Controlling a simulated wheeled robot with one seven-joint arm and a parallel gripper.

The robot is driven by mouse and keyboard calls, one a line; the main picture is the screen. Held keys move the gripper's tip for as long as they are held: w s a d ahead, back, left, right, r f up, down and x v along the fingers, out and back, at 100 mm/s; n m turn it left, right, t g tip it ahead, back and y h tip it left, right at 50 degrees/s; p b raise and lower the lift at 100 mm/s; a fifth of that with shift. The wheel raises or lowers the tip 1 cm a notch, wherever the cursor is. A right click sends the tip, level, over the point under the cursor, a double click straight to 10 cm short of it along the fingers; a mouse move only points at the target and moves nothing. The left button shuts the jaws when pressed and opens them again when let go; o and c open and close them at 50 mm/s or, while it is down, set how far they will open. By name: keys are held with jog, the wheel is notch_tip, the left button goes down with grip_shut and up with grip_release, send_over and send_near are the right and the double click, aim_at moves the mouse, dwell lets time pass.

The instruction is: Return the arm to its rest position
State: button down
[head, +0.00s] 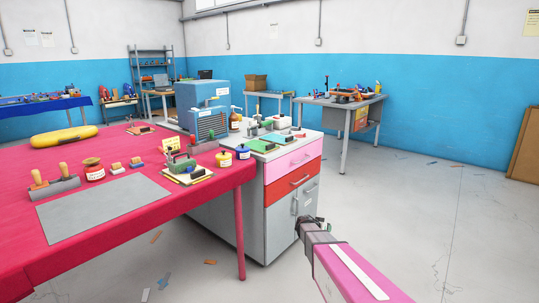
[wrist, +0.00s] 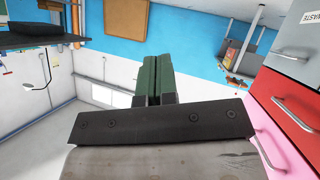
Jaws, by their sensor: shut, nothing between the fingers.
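My arm (head: 345,265), pink with a white stripe, reaches in from the lower right of the head view. My gripper (head: 308,222) is at its end, in front of the grey cabinet's lower doors and below the red drawer (head: 292,186). In the wrist view the green fingers (wrist: 154,75) lie together, shut with nothing between them. I cannot tell the exact gap between the gripper and the cabinet.
The cabinet (head: 230,220) with a pink drawer (head: 292,161) stands left of my gripper. A red-covered table (head: 130,215) holds stamps, jars and a grey mat (head: 105,208). Open floor (head: 430,220) lies to the right, with small scraps on it.

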jog(key=s+a+r+n+g+y, duration=0.2)
jog(key=s+a+y, duration=0.1)
jog(key=s, duration=0.7)
jog(key=s+a+r+n+g+y, duration=0.2)
jog(key=s+a+n+y, duration=0.1)
jog(key=s, duration=0.6)
jog(key=s+a+r+n+g+y, duration=0.2)
jog(key=s+a+y, duration=0.2)
jog(key=s, duration=0.6)
jog(key=shift+s+a+r+y, duration=0.2)
jog(key=shift+s+r+y, duration=0.2)
jog(key=shift+y, duration=0.2)
